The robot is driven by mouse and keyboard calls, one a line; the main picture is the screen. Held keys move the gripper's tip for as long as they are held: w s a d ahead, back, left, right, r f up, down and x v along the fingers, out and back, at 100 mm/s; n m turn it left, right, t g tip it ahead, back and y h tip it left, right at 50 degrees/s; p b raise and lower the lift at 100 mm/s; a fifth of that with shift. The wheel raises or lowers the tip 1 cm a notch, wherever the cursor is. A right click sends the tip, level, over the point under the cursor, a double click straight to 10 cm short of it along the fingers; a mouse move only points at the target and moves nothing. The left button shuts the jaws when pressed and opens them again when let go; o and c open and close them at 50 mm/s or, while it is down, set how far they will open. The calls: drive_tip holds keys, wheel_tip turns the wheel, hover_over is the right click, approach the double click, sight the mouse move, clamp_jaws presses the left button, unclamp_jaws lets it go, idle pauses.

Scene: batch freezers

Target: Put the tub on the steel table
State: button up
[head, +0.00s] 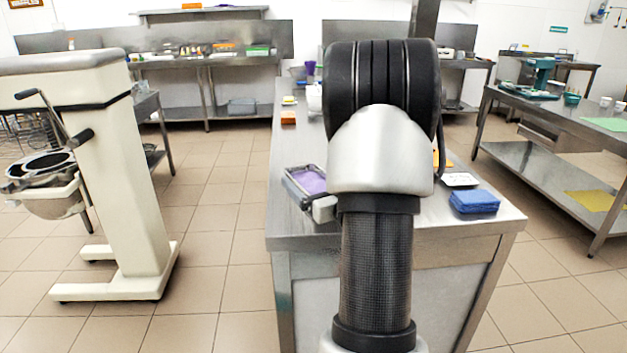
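A rectangular metal-rimmed tub with purple contents (308,181) shows just left of my arm, over the left side of the central steel table (292,228). It looks slightly tilted; I cannot tell whether it rests on the tabletop or is held above it. What looks like part of my gripper (319,208) shows at the tub's near right corner. My own arm hides the rest of the gripper and the tub's right side, so its grip is unclear.
Blue folded cloths (474,201) and a small white tray (459,180) lie on the table's right side. A cream machine (130,170) stands left; another steel table (560,118) stands right. Tiled floor lies between.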

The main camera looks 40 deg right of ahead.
drive_tip(key=shift+r+p, duration=0.35)
drive_tip(key=s, duration=0.4)
drive_tip(key=s+a, duration=0.1)
drive_tip(key=s, duration=0.3)
drive_tip(key=s+a, duration=0.1)
drive_tip(key=s, duration=0.2)
drive_tip(key=shift+s+f+p, duration=0.2)
drive_tip(key=shift+s+p, duration=0.1)
drive_tip(key=shift+s, duration=0.1)
